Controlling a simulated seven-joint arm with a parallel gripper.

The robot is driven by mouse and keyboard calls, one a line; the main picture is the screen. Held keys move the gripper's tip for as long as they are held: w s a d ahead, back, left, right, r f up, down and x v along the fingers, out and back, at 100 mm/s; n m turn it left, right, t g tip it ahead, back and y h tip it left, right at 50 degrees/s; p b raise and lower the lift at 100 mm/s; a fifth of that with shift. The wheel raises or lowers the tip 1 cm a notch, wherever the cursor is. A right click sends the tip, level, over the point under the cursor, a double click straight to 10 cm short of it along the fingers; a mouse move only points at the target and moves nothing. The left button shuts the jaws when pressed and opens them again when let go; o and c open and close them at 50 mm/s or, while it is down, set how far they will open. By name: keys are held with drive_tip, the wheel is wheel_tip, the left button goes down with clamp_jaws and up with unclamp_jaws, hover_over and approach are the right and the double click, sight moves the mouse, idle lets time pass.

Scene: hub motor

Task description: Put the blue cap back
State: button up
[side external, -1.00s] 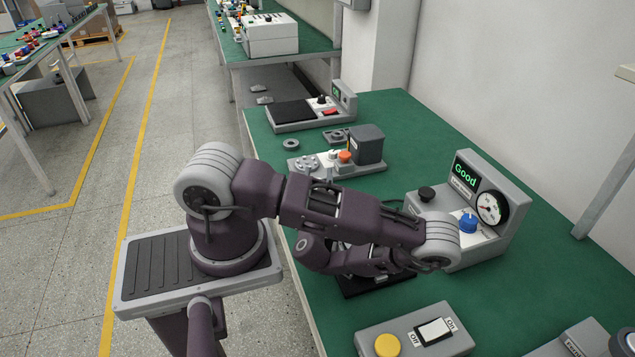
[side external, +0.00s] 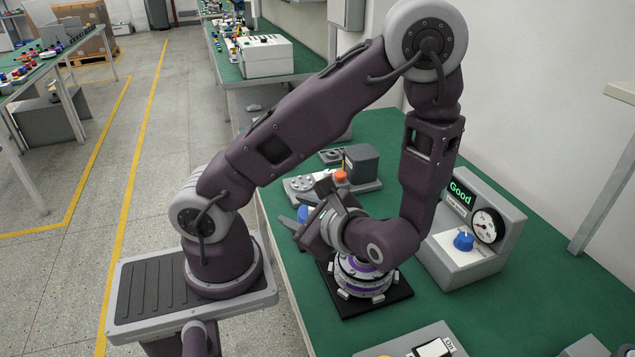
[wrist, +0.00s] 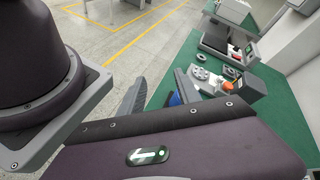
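The hub motor (side external: 365,275), silver with purple rings, sits on a black base on the green bench, under my forearm. A blue part (side external: 303,214), which may be the blue cap, shows between the fingers of my gripper (side external: 302,207) in the side view. In the wrist view the blue part (wrist: 174,99) shows beside the right finger and is mostly hidden. My gripper (wrist: 158,92) has its fingers apart there, with floor and bench visible between them. Whether it touches the blue part cannot be told.
A tester (side external: 475,235) reading "Good", with a blue knob (side external: 464,241) and dial, stands to the right. A station with an orange button (side external: 340,176) and dark box (side external: 361,164) stands behind my gripper. A switch box (side external: 420,343) is at the front. The bench's left edge is near.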

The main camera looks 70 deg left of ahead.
drive_tip(key=d+r+n+t+h, duration=0.9)
drive_tip(key=d+r+h, duration=0.2)
drive_tip(key=r, duration=0.4)
drive_tip(key=shift+d+r+h, duration=0.15)
drive_tip(key=shift+d+h, duration=0.25)
drive_tip(key=shift+h, duration=0.4)
